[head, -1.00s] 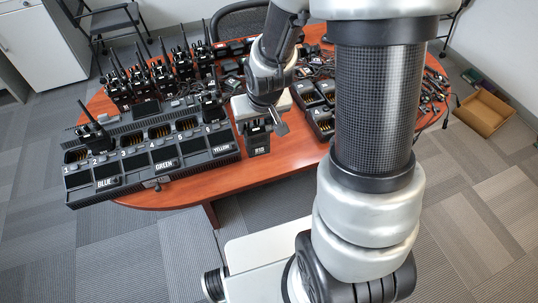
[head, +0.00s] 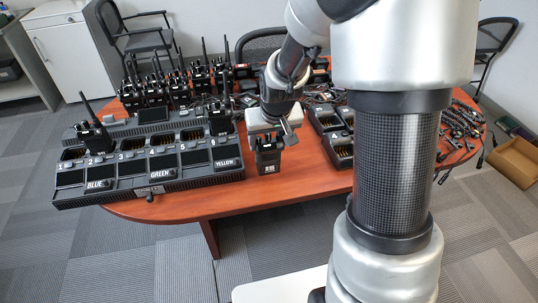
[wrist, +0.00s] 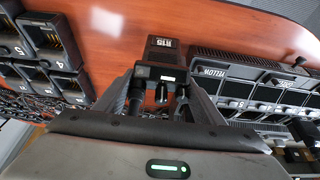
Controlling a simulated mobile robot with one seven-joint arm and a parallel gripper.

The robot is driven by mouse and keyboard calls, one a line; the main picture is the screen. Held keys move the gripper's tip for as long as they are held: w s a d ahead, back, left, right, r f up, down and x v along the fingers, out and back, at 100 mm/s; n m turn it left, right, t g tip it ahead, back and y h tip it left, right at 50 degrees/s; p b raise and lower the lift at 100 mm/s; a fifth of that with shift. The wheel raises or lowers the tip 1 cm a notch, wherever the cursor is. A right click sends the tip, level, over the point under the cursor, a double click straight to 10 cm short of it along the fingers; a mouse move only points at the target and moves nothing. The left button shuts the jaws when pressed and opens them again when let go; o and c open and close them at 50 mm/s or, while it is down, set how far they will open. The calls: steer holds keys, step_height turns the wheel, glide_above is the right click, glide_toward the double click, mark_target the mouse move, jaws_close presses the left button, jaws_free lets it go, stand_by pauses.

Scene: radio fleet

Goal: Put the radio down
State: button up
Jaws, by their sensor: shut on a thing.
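A black radio labelled R15 (head: 267,161) is held at my gripper (head: 268,140), by the front edge of the red-brown table (head: 305,176) and just right of the multi-slot charger. In the wrist view, the fingers of my gripper (wrist: 161,90) stand on both sides of the radio (wrist: 163,56), shut on it. The label faces the head camera. The radio looks upright; I cannot tell whether its base touches the table. The gripper body hides its upper part.
The long charger (head: 150,165) has numbered slots, BLUE, GREEN and YELLOW labels, and a radio (head: 92,135) in slot 2. Smaller chargers (head: 341,155) stand to the right. Several radios (head: 180,88) crowd the back left. Cables (head: 462,135) cover the right end. Bare tabletop shows at front centre.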

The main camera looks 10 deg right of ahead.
mark_target(269, 151)
steer(key=shift+f+b, duration=0.35)
steer(key=shift+f, duration=1.5)
steer(key=shift+f, duration=0.25)
steer(key=o, duration=1.8)
steer(key=shift+o, duration=0.2)
steer(key=shift+r, duration=0.1)
